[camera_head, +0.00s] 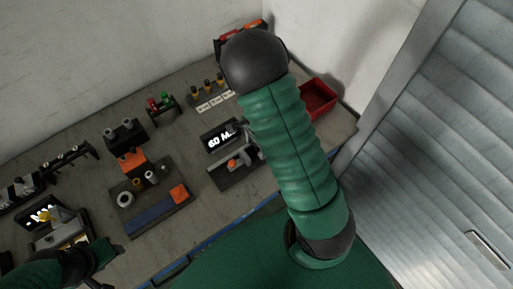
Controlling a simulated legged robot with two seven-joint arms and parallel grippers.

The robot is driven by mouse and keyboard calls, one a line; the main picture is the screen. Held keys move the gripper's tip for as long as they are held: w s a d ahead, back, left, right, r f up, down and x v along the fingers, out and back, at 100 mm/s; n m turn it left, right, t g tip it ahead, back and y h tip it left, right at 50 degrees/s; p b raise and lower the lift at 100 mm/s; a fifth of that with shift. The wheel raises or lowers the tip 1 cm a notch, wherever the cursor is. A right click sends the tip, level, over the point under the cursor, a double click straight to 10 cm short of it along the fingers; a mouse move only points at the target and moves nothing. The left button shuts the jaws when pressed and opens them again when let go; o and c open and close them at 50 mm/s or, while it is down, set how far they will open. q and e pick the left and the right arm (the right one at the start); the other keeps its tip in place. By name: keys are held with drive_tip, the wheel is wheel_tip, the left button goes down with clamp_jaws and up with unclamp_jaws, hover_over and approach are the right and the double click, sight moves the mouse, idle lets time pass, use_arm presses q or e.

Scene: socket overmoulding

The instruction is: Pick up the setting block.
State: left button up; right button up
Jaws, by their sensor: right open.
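No object is clearly marked as the setting block; I cannot tell for sure which one it is. A dark fixture (235,176) with a grey metal part and a small red-orange piece (232,164) stands at the middle of the bench, below a black display (217,139) reading "60 M". My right arm's green sleeve covers the area to the right of it. My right gripper (242,127) shows only partly, beside the display and above the fixture. It is open, with nothing seen in it. My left gripper (108,262) is at the lower left, near the bench's front edge; its jaws are unclear.
A dark tray (153,222) with rings and an orange block stands left of the fixture. Small racks (162,103) line the back, and a red bin (319,96) is at right.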

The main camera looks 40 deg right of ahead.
clamp_jaws()
drive_tip(key=shift+r, duration=0.1)
idle(0.3)
drive_tip(key=shift+r, duration=0.1)
